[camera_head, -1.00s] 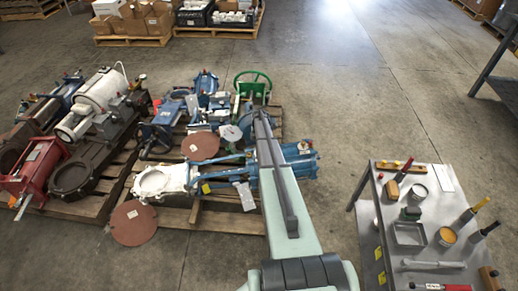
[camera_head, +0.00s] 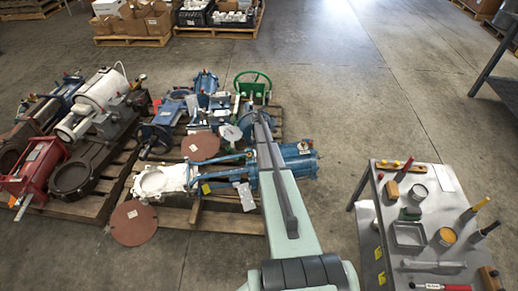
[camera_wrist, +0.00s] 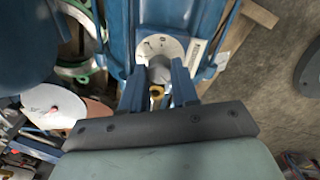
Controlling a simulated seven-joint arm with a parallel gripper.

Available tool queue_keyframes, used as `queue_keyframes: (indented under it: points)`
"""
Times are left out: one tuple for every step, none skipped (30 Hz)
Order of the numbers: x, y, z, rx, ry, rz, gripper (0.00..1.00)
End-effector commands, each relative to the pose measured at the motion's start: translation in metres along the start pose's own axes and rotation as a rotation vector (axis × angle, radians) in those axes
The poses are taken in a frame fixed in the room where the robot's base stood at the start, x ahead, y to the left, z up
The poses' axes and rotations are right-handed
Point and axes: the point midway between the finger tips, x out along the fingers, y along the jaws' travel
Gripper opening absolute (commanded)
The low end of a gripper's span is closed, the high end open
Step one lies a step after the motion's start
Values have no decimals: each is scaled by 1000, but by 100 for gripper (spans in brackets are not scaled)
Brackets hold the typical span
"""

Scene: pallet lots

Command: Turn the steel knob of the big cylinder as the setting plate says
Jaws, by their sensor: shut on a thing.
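The big blue cylinder (camera_head: 303,168) lies on a pallet in the head view, partly behind my arm. In the wrist view its blue body (camera_wrist: 182,20) runs up from the middle. The steel knob (camera_wrist: 158,70) stands in front of a pale round plate (camera_wrist: 160,47) with small dark marks, too small to read. My gripper (camera_wrist: 158,84) has one finger on each side of the knob and is shut on it. A small brass-yellow part (camera_wrist: 156,92) shows between the fingers. In the head view my arm hides the gripper and knob. I cannot make out which plate is the setting plate.
Other valves and actuators crowd the pallets, among them a green handwheel (camera_head: 252,85) and a white cylinder (camera_head: 112,90). A steel table (camera_head: 450,190) with tools stands at the right. The floor (camera_head: 370,110) between pallets and table is clear.

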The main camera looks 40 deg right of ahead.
Motion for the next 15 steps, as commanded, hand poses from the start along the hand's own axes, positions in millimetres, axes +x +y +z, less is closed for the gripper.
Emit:
queue_keyframes:
  points:
    - [0, 0, 0, 0, 0, 0, 17]
    - [0, 0, 0, 0, 0, 0, 14]
    - [0, 0, 0, 0, 0, 0, 11]
    - [0, 0, 0, 0, 0, 0, 8]
    - [0, 0, 0, 0, 0, 0, 5]
    - [0, 0, 0, 0, 0, 0, 1]
    - [0, 0, 0, 0, 0, 0, 0]
    - [0, 0, 0, 0, 0, 0, 0]
    - [0, 0, 0, 1, 0, 0, 0]
    - [0, 0, 0, 2, 0, 0, 0]
    - [0, 0, 0, 4, 0, 0, 0]
    - [0, 0, 0, 9, 0, 0, 0]
    - [0, 0, 0, 13, 0, 1, 0]
    - [0, 0, 0, 19, -1, 1, 0]
    - [0, 0, 0, 30, -1, 2, 0]
